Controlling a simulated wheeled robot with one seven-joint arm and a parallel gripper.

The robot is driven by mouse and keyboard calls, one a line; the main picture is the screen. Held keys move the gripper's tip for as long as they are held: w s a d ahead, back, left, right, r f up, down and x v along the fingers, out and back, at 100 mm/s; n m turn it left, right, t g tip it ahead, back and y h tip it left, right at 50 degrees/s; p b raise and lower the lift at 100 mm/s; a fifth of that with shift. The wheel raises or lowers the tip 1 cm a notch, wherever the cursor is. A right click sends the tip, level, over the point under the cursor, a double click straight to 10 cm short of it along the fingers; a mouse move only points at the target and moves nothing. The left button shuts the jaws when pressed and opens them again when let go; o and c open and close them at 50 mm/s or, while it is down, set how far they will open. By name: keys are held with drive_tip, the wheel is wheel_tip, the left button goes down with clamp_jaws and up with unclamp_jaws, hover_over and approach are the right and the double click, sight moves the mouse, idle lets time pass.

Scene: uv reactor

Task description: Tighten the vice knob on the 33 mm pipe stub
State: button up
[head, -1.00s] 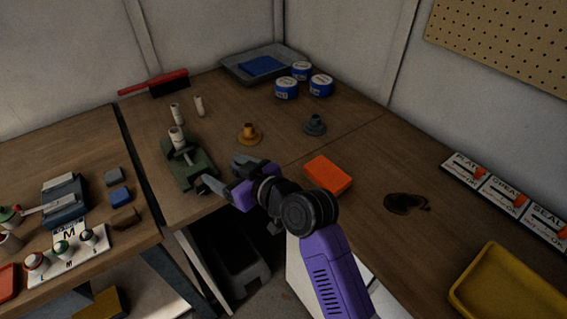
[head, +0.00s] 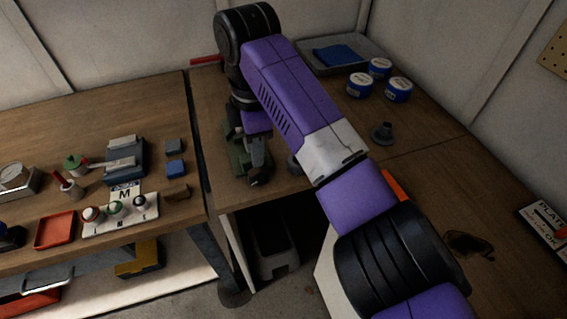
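The green vice (head: 236,158) stands near the front edge of the bench, left of centre in the head view. Only its left side and part of its front show. My arm reaches over it from the right, with the hand pointing down. My gripper (head: 257,168) is at the right and front of the vice, low over it. Its fingers are small and dark here, so I cannot tell whether they are open, shut or touching the knob. The vice knob and the white 33 mm pipe stub are hidden behind my arm.
Blue-lidded tins (head: 379,80) and a grey tray (head: 345,53) with a blue cloth stand at the back. A grey flanged fitting (head: 382,132) is right of my arm. An orange block (head: 396,188) is mostly hidden. The left bench (head: 60,125) holds gauges and blocks.

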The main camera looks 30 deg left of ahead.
sight(263, 169)
drive_tip(key=shift+w+d+r+h, duration=0.1)
drive_tip(key=shift+d+r+h, duration=0.2)
drive_tip(key=shift+d, duration=0.15)
drive_tip(key=shift+d+f, duration=0.2)
wheel_tip(263, 169, down, 7)
drive_tip(key=shift+w+f+p, duration=0.1)
drive_tip(key=shift+f+p, duration=0.05)
drive_tip(key=shift+p, duration=0.35)
clamp_jaws()
